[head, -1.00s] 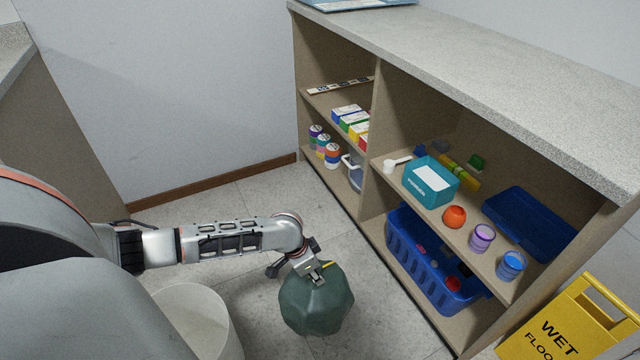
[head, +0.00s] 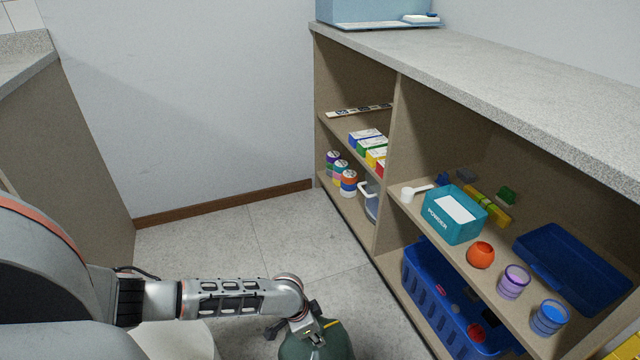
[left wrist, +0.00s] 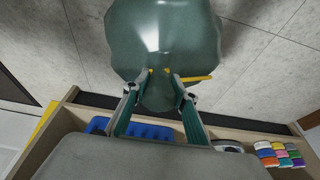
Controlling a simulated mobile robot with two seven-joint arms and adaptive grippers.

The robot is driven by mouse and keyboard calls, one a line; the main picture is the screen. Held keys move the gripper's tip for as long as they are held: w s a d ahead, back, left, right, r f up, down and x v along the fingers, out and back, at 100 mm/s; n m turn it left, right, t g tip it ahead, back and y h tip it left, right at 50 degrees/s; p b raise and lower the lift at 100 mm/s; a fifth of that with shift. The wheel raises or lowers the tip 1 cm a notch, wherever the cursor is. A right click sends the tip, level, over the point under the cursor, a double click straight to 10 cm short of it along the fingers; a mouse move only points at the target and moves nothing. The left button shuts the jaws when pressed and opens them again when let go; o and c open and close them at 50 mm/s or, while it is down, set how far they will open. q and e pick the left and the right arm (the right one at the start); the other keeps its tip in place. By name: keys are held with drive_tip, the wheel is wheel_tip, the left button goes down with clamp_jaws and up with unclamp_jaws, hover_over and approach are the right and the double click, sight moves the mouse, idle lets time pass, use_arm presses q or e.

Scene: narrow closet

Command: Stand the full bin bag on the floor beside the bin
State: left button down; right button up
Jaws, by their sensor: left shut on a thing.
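The full bin bag (head: 325,344) is dark green and rounded, at the bottom edge of the head view, with its lower part cut off. It fills the top middle of the left wrist view (left wrist: 165,35). My left gripper (head: 314,332) is shut on its gathered neck, beside a yellow tie; the fingers also show in the left wrist view (left wrist: 160,82). Whether the bag touches the floor cannot be told. The pale bin (head: 175,342) stands to the left of the bag, partly hidden under my left arm and cut off below. My right gripper is not in view.
A shelf unit (head: 480,90) runs along the right, holding a blue basket (head: 425,290), a teal powder box (head: 454,214) and jars. A yellow sign (head: 628,350) shows at the bottom right corner. The grey floor (head: 230,240) between wall and shelf is clear.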

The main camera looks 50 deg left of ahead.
use_arm(q)
drive_tip(key=shift+f, duration=0.25)
drive_tip(key=shift+w+r, duration=0.2)
drive_tip(key=shift+r, duration=0.05)
drive_tip(key=shift+f, duration=0.25)
drive_tip(key=c, duration=1.6)
unclamp_jaws()
drive_tip(key=shift+s, duration=0.1)
